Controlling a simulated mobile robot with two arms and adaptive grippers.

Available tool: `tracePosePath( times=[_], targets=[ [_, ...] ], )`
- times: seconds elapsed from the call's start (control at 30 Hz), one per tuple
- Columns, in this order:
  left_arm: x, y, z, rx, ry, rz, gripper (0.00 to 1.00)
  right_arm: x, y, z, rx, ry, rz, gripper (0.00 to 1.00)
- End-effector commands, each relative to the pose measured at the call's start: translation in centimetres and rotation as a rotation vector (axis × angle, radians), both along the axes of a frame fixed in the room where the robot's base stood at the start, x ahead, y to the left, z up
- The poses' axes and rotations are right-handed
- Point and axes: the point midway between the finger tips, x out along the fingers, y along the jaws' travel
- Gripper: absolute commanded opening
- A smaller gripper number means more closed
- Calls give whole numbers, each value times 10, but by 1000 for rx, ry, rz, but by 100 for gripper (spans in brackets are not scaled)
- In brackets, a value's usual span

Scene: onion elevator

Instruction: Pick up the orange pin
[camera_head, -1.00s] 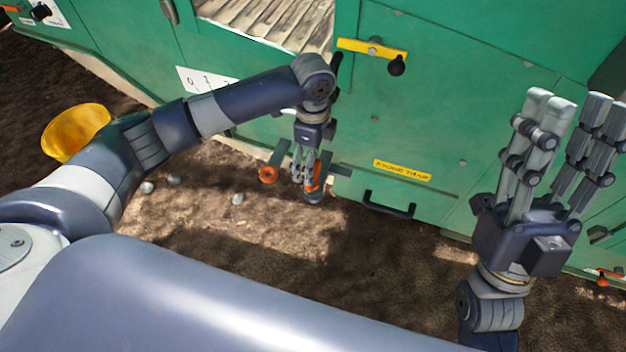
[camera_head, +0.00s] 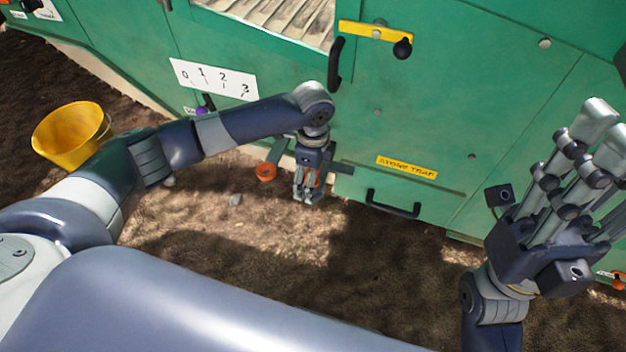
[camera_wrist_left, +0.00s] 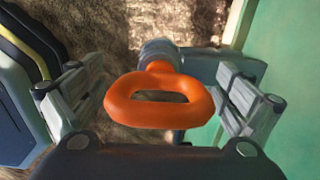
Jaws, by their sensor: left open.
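The orange pin (camera_wrist_left: 160,101) has a ring-shaped handle and fills the middle of the left wrist view, in front of a grey fitting. In the head view the pin (camera_head: 317,178) is mostly hidden behind my left gripper. My left gripper (camera_head: 307,198) points down beside the green machine. Its fingers (camera_wrist_left: 160,105) stand on both sides of the ring, with visible gaps, so it is open and holds nothing. My right gripper (camera_head: 565,165) is raised at the right with its fingers spread and empty.
The green machine (camera_head: 470,110) fills the back, with a black handle (camera_head: 392,204) low down. A yellow bucket (camera_head: 68,138) stands at the left. Brown ground in front is mostly clear.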

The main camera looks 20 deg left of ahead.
Motion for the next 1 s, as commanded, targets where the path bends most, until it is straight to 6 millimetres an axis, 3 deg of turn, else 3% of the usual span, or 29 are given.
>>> tracePosePath(
  times=[0.07, 0.3, 0.53, 1.0],
  targets=[
    [0, 0, -8, 0, 0, -1, 94, 0, 0, 1, 0, -17, -1, 40],
    [0, 0, -7, 0, 0, -1, 92, 1, 0, 3, -1, -16, -1, 40],
    [0, 0, -7, 0, 0, -1, 42, 1, 0, 3, -1, -16, -1, 40],
    [0, 0, -6, 0, -1, -1, 40, 0, 1, 4, -1, -16, 0, 40]
  ],
)
